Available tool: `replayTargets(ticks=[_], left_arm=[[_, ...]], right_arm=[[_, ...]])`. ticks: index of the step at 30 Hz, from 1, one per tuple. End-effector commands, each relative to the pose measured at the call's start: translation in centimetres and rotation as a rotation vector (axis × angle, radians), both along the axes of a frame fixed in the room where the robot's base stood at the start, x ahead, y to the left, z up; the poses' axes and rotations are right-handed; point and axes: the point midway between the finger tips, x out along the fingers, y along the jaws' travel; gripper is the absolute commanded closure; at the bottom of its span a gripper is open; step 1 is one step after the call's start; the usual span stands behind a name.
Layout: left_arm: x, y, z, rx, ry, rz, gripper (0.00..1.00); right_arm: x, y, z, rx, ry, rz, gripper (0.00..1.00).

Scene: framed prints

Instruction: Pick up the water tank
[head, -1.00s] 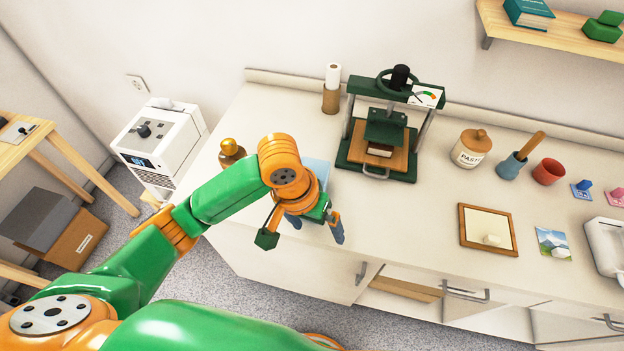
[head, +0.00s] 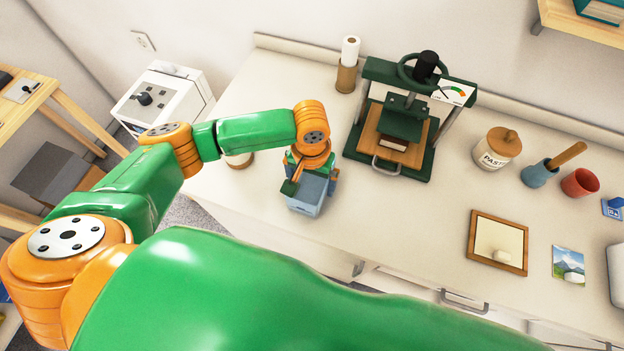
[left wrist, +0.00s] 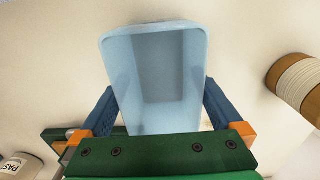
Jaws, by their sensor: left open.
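The water tank is a light blue, open-topped box (head: 305,206) standing on the pale counter, left of the press. My left gripper (head: 312,177) is over it, with the arm reaching in from the left and hiding part of the tank. In the left wrist view I look into the empty-looking tank (left wrist: 170,70). The blue fingers of my left gripper (left wrist: 158,110) are open, one on each side of the tank. I cannot tell whether they touch its walls. My right gripper is not in view.
The green press (head: 400,125) stands right of the tank. A paper roll on a brown holder (head: 347,70) is behind. A paste jar (head: 497,148), mortar (head: 540,172), red pot (head: 579,182) and wooden frame (head: 498,242) are farther right. A white machine (head: 160,98) is at left.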

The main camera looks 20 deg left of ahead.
Motion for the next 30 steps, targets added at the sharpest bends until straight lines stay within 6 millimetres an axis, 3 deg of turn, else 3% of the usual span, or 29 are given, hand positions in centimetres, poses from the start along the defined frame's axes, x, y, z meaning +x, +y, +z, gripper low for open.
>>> replayTargets(ticks=[8,16,25,30], left_arm=[[0.0,0.0,-0.9,-0.001,-0.002,-0.002,0.0],[0.0,0.0,-0.9,0.0,-0.002,-0.001,0.69],[0.0,0.0,-0.4,-0.001,-0.003,-0.001,0.69],[0.1,0.0,2.3,-0.004,-0.006,-0.002,0.69]], right_arm=[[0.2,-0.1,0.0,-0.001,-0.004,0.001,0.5],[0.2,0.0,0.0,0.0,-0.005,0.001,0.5],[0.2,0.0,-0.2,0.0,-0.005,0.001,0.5],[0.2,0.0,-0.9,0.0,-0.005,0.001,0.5]])
